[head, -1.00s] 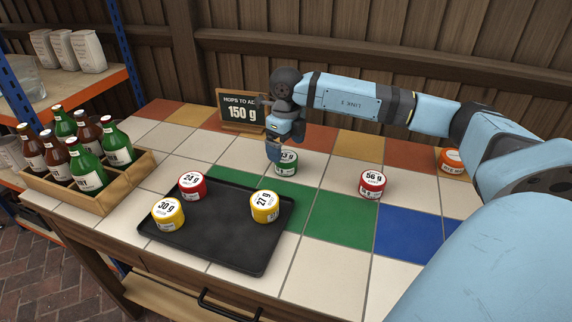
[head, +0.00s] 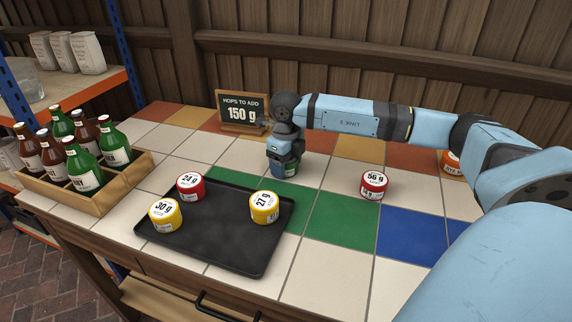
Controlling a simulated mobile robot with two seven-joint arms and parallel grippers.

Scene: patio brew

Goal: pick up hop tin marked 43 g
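The green hop tin (head: 292,172) stands on the tiled table behind the black tray. My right gripper (head: 285,170) points down over it and hides most of it, including its label; only a green part shows. The fingers are hidden, so I cannot tell whether they are open or shut, or whether they touch the tin. My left gripper is not in view.
The black tray (head: 205,240) holds tins marked 24 g (head: 190,187), 30 g (head: 165,214) and 27 g (head: 264,207). A red 56 g tin (head: 374,185) stands to the right, an orange tin (head: 450,162) further right. A 150 g sign (head: 242,110) and bottle crate (head: 105,200) stand left.

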